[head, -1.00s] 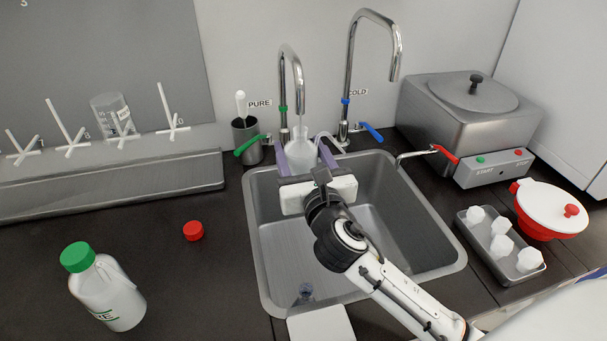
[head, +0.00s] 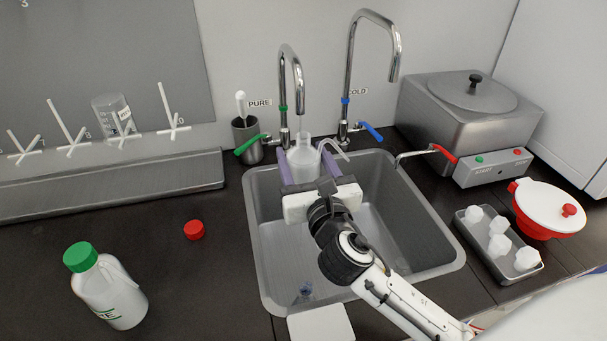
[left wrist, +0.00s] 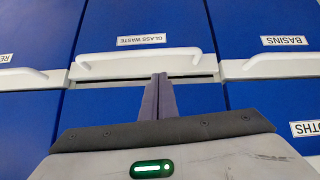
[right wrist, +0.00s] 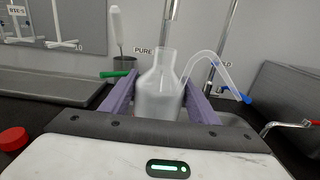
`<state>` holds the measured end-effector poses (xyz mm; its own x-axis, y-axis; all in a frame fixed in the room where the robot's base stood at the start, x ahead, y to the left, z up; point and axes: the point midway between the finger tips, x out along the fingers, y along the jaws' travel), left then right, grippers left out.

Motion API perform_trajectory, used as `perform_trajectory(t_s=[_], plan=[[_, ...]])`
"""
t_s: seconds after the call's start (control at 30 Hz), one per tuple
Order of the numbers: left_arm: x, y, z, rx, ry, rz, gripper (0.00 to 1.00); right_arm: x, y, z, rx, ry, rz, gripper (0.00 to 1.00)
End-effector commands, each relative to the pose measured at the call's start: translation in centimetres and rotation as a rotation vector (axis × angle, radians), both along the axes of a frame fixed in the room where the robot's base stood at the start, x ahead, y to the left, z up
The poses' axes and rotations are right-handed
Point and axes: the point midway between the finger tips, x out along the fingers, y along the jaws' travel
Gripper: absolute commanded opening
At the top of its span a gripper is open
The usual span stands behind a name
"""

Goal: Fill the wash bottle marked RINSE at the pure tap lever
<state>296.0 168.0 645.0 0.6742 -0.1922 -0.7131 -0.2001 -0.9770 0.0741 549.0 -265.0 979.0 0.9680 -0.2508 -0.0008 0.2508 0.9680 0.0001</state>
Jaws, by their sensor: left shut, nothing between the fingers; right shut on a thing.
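My right gripper (head: 305,168) is shut on a translucent white wash bottle (head: 303,158), one purple finger on each side. The bottle is upright over the back of the sink, near and below the PURE tap spout (head: 299,110). In the right wrist view the bottle (right wrist: 158,92) has an open neck and a bent side tube (right wrist: 212,58). No marking shows on its visible side, and I cannot tell its fill level. The green pure tap lever (head: 250,145) points left. My left gripper (left wrist: 158,100) is shut and empty before blue drawers.
A red cap (head: 194,230) lies left of the sink (head: 262,265). A green-capped bottle (head: 112,295) stands front left. The COLD tap (head: 348,100) with its blue lever (head: 373,131) is right of the PURE tap. A steel boiler (head: 465,115) and tray (head: 528,275) stand right.

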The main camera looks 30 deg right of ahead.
Motion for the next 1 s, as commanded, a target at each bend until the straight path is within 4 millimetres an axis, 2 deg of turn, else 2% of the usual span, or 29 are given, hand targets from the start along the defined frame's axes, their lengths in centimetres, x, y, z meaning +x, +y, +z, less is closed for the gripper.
perform_trajectory(t_s=[0.17, 1.0], plan=[[0.0, 0.0, 0.2, 0.0, 0.0, 0.0, 0.0, -0.4, 0.1, 0.3, -0.001, -0.004, 0.001, 0.35], [0.0, 0.0, 1.1, 0.0, -0.001, 0.0, 0.0, -6.7, 1.7, 0.1, -0.001, -0.002, 0.001, 0.35]])
